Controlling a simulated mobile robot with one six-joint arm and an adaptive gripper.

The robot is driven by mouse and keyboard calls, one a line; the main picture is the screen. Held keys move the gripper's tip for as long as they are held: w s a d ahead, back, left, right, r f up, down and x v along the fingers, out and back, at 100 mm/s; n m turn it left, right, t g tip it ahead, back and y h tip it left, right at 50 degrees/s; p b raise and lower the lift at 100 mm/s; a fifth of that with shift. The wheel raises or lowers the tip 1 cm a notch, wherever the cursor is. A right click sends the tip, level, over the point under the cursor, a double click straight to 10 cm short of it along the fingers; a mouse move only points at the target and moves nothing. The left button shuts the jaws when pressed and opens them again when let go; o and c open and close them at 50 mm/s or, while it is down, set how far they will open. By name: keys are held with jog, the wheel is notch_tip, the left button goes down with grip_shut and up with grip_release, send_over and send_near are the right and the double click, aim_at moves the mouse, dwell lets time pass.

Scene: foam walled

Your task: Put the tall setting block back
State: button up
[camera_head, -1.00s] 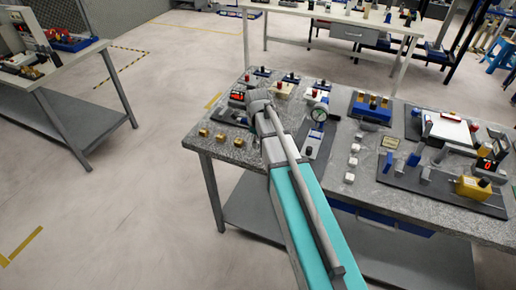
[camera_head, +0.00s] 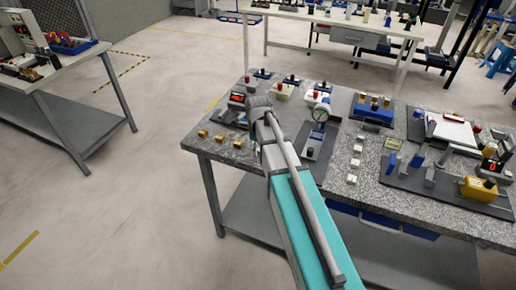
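My arm reaches from the bottom of the picture over the grey speckled workbench (camera_head: 228,150). Its end, with my gripper (camera_head: 257,103), is over the bench's left part, beside a small device with a red display (camera_head: 237,97). The fingers are hidden behind the wrist, so I cannot see whether they are open or hold anything. I cannot tell which piece is the tall setting block. Several small white blocks (camera_head: 354,165) stand in a row in the middle of the bench. Blue upright blocks (camera_head: 391,163) stand to their right on a dark plate. A dial gauge (camera_head: 320,113) stands right of my wrist.
Several brass pieces (camera_head: 220,139) lie near the bench's left front edge. A blue holder (camera_head: 373,109) stands at the back, and a yellow device (camera_head: 478,188) at the right. Another table (camera_head: 75,70) is at the left. The floor between is clear.

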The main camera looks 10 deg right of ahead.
aim_at(258, 148)
jog(key=shift+o, duration=0.8)
jog(key=shift+r, duration=0.1)
notch_tip(258, 148, up, 12)
jog(key=p, duration=1.2)
dwell(0.5)
jog(key=s+n, duration=1.6)
jog(key=n, duration=0.9)
